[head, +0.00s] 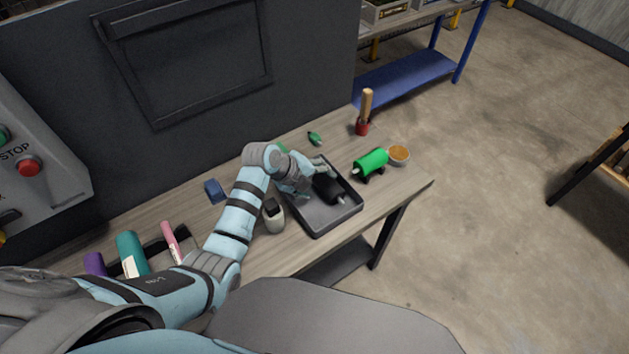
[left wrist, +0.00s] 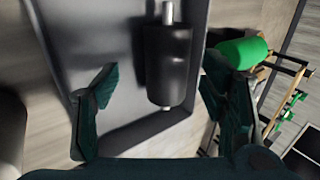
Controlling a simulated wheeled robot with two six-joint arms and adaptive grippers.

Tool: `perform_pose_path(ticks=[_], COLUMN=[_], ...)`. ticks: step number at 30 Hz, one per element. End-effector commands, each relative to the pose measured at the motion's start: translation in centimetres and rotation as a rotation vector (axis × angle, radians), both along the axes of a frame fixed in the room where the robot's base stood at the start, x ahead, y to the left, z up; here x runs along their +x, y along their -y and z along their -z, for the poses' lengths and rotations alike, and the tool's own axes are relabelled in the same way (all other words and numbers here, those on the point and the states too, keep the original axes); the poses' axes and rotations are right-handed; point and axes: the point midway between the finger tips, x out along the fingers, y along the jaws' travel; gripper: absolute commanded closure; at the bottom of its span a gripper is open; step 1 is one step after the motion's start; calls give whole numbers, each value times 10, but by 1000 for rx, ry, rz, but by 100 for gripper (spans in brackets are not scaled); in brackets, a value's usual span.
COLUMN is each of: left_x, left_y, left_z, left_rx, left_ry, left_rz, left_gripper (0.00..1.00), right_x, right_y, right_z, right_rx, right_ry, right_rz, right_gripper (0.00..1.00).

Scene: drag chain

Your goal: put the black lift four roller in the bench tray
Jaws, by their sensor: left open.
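The black roller (head: 328,188) lies in the dark grey bench tray (head: 322,226), towards its right side. In the left wrist view the black roller (left wrist: 168,62) shows whole, with a pale metal shaft end at top and bottom, inside the tray (left wrist: 105,30). My left gripper (head: 312,176) is over the tray beside the roller. In the left wrist view its two fingers (left wrist: 157,90) are spread wide, with nothing clamped between them; the roller lies beyond the fingers. My right gripper is not in view.
A green roller (head: 371,161) rests on a dark stand right of the tray. A grey-white object (head: 273,214) stands left of the tray. Purple, teal (head: 132,252) and pink rollers lie at the bench's left.

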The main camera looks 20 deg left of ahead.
Motion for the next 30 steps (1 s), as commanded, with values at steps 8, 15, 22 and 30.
perform_pose_path(ticks=[8, 15, 22, 30], left_x=[-12, -40, -52, -52], left_y=[-11, -35, -43, -43], left_z=[-23, -77, -99, -99], left_rx=[3, 4, 1, 0], left_ry=[4, 2, 0, -1], left_rz=[-1, 0, 1, 1], left_gripper=[35, 35, 35, 35], right_x=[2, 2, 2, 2], right_y=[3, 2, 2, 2], right_z=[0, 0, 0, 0], right_rx=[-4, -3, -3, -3], right_ry=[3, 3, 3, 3], right_rz=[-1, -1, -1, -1], right_gripper=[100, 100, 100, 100])
